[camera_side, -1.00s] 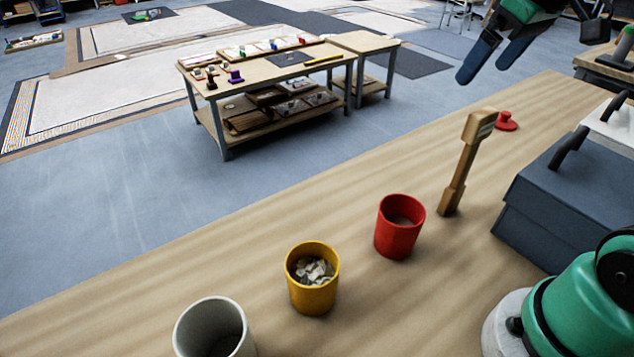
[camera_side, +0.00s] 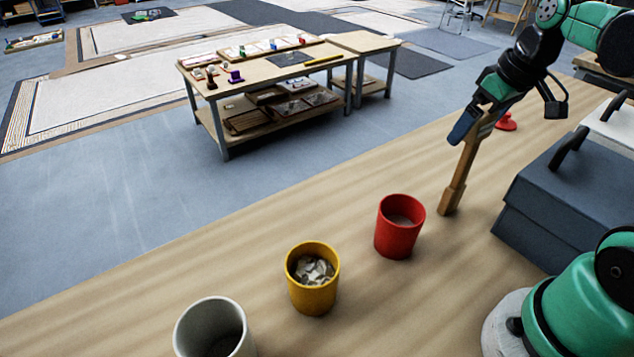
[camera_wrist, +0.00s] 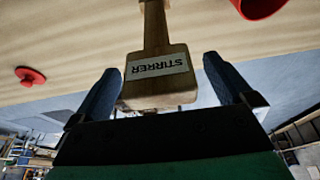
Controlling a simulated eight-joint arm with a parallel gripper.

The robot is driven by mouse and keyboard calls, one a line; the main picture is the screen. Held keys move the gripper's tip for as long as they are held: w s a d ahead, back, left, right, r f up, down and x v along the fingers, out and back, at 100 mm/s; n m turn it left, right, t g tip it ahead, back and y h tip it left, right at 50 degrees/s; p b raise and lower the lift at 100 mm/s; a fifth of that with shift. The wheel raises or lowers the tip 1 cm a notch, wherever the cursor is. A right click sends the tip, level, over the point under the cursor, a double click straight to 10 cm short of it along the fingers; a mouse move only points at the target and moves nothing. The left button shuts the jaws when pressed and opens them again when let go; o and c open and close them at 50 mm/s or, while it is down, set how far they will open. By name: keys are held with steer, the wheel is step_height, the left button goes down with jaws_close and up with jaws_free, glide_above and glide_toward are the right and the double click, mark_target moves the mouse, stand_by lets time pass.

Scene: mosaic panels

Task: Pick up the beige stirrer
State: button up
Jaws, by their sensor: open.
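The beige stirrer (camera_side: 459,180) stands upright on the wooden bench, to the right of the red cup. In the side view its wide top is largely hidden behind my gripper (camera_side: 474,130). In the wrist view the stirrer's wide end (camera_wrist: 157,80), with a label reading STIRRER, lies between my two blue fingers (camera_wrist: 160,85). A gap shows on each side of it, wider on the right. My gripper is open around the stirrer's top and does not grip it.
A red cup (camera_side: 399,228), a yellow cup (camera_side: 313,290) with pale pieces inside and a white cup (camera_side: 213,335) stand in a row. A red knobbed object (camera_side: 506,122) lies behind the stirrer. A dark blue box (camera_side: 565,200) stands close on the right.

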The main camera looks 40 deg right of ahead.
steer(key=shift+f, duration=0.25)
jaws_close()
steer(key=shift+r, duration=0.1)
stand_by(0.3)
